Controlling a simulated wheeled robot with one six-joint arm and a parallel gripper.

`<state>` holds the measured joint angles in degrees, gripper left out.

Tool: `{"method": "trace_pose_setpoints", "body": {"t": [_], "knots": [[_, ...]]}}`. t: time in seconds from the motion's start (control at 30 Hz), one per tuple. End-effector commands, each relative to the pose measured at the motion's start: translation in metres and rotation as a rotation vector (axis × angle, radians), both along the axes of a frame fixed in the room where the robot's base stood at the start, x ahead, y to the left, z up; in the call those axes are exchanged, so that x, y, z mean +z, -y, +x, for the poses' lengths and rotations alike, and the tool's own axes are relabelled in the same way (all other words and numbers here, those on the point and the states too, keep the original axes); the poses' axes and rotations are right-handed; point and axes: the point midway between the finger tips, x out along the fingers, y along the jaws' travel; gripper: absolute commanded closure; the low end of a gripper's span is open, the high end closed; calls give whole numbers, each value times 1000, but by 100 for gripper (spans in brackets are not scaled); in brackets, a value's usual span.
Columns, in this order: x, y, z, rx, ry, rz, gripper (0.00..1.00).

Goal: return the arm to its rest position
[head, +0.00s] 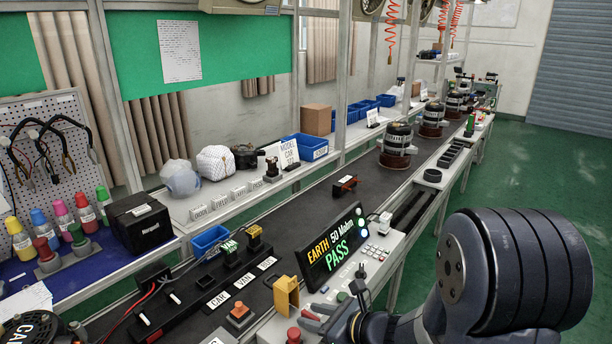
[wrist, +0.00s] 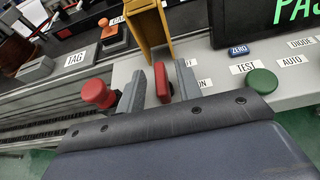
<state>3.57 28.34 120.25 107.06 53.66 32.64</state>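My arm (head: 500,270) reaches in from the lower right of the head view, its dark rounded link large in front. My gripper (wrist: 160,68) is low over the test bench's control panel, at the front edge. Its two grey fingers stand apart in the wrist view. A red upright piece (wrist: 162,84) shows between them, with a gap on each side; I cannot tell whether it is fixed to the panel. I see nothing clamped. In the head view the fingertips are small and partly hidden by the wrist.
A red button (wrist: 98,92) is left of the fingers and a green button (wrist: 262,81) is right. A yellow bracket (head: 286,296) and a display reading PASS (head: 331,244) stand close by. Alternators (head: 397,142) line the conveyor behind. The green floor (head: 545,165) at right is clear.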

Motion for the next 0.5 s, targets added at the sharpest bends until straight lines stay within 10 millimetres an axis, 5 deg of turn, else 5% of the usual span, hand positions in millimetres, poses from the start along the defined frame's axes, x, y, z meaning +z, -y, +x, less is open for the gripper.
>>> {"method": "trace_pose_setpoints", "body": {"t": [0.1, 0.5], "knots": [[-7, -12, 8, 3, 0, 0, 66], [-5, -11, 8, -44, 2, 0, 66]]}}
